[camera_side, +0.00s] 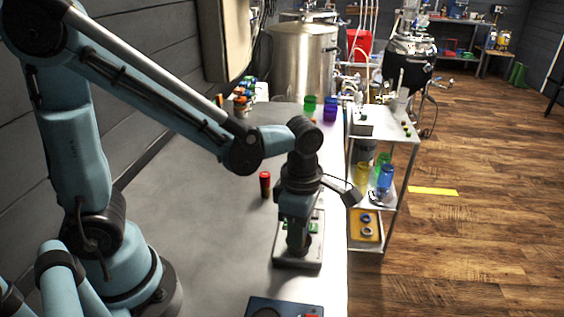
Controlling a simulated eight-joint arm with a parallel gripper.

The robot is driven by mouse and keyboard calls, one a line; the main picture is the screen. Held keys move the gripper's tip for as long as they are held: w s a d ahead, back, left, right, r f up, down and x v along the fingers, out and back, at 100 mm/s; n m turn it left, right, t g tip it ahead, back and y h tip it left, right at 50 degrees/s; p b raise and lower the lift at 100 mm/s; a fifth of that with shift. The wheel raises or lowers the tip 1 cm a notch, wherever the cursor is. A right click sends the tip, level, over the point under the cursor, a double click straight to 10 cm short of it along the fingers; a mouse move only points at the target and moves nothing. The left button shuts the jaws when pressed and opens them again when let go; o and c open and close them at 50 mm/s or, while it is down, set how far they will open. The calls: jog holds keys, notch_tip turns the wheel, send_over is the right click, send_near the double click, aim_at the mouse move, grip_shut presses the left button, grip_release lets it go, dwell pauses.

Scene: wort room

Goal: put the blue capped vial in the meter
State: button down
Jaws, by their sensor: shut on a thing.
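My gripper (298,248) points down over a pale flat device (283,262) with green parts, which may be the meter, near the table's right side. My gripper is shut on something. My own wrist and fingers hide what it holds, so I cannot tell its cap colour or whether it touches the device. No blue capped vial can be made out in the open. A dark vial with a red cap (265,185) stands upright on the table, left of my gripper and farther back.
A dark blue box (285,308) with a red part sits at the table's front edge. Green (310,103) and purple (330,110) containers stand at the back. A metal cart (392,150) with bottles stands close on the right. The grey table left of my gripper is mostly clear.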

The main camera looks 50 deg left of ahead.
jog(key=shift+f, duration=0.45)
jog(key=shift+f, duration=0.15)
jog(key=c, duration=0.9)
grip_release()
jog(key=shift+o, duration=0.2)
notch_tip(320, 180, up, 13)
jog(key=shift+r, duration=0.1)
jog(key=a+f+m+t, duration=0.1)
jog(key=a+m+t, duration=0.2)
jog(key=m, duration=0.9)
jog(key=s+a+f+m+t, duration=0.1)
jog(key=a+m+t, duration=0.3)
jog(key=m, duration=0.8)
jog(key=shift+a+f+m, duration=0.4)
jog(key=shift+a+f, duration=0.1)
jog(key=shift+f, duration=0.3)
